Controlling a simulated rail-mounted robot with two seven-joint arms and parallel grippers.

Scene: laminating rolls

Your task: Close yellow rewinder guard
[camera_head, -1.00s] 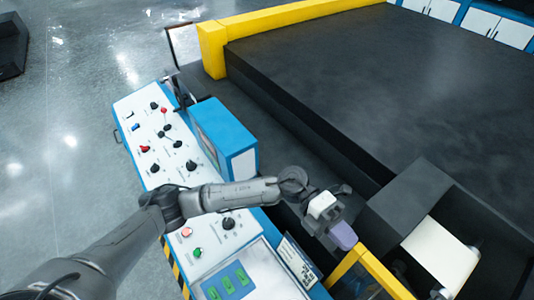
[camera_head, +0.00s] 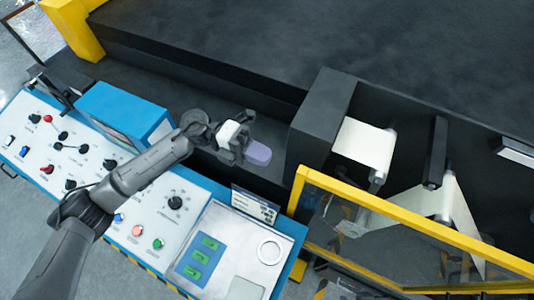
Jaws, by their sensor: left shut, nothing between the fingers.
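The yellow-framed guard (camera_head: 400,213) with a clear panel stands at the lower right in the head view, in front of the rolls. Its left post rises near the right end of the control console. My left gripper (camera_head: 258,153) is shut with nothing in it. It hangs above the dark ledge behind the console, to the left of the guard's upper left corner and apart from it. My right gripper is not in view. The guard's lower right part runs out of the picture.
A control console (camera_head: 225,250) with knobs and green buttons lies under my left arm. A blue box (camera_head: 120,115) stands on its far side. White web (camera_head: 365,147) and rollers sit behind the guard. A dark block (camera_head: 322,115) stands between gripper and rollers.

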